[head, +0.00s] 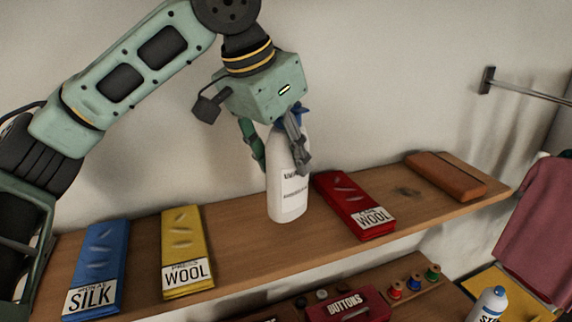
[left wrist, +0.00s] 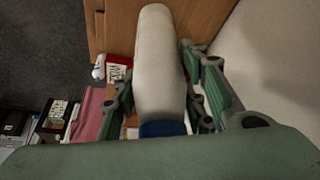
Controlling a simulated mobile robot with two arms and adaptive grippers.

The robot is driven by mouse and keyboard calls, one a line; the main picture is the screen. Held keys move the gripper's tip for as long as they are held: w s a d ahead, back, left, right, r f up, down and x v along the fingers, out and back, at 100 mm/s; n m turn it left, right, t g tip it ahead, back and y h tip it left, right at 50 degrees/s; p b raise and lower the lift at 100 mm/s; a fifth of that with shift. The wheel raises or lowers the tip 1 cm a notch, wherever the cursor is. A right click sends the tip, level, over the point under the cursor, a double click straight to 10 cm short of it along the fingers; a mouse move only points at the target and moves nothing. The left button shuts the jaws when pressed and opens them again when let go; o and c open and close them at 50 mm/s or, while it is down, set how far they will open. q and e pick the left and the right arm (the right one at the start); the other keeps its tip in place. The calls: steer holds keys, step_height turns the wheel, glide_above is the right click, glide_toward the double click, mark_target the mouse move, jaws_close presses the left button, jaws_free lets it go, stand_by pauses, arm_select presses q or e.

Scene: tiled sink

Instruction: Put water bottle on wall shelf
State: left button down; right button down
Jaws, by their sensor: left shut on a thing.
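A white bottle (head: 288,185) with a blue cap and a printed label stands upright at the wooden wall shelf (head: 240,240), between the yellow and red packets. My left gripper (head: 277,150) comes down from above and is shut on the bottle's upper part. The bottle's base appears at the shelf's surface; I cannot tell whether it touches. In the left wrist view the white bottle (left wrist: 160,75) lies between the fingers (left wrist: 160,95), with its blue cap toward the palm. My right gripper is not in view.
On the shelf lie a blue SILK packet (head: 97,260), a yellow WOOL packet (head: 183,240), a red WOOL packet (head: 345,195) and a brown case (head: 446,175). A lower shelf holds a BUTTONS box (head: 347,305) and spools. Another white bottle (head: 488,304) stands lower right.

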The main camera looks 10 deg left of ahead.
mark_target(286, 173)
arm_select(q)
step_height(286, 173, down, 3)
steer(key=shift+r+p, duration=0.1)
steer(key=shift+p, duration=0.9)
steer(key=shift+w+a+f, duration=0.1)
steer(key=shift+w+f, duration=0.1)
steer(key=shift+f, duration=0.15)
steer(key=shift+s+f, duration=0.1)
steer(key=shift+f, duration=0.1)
steer(key=c, duration=1.4)
jaws_free()
steer(key=o, duration=0.3)
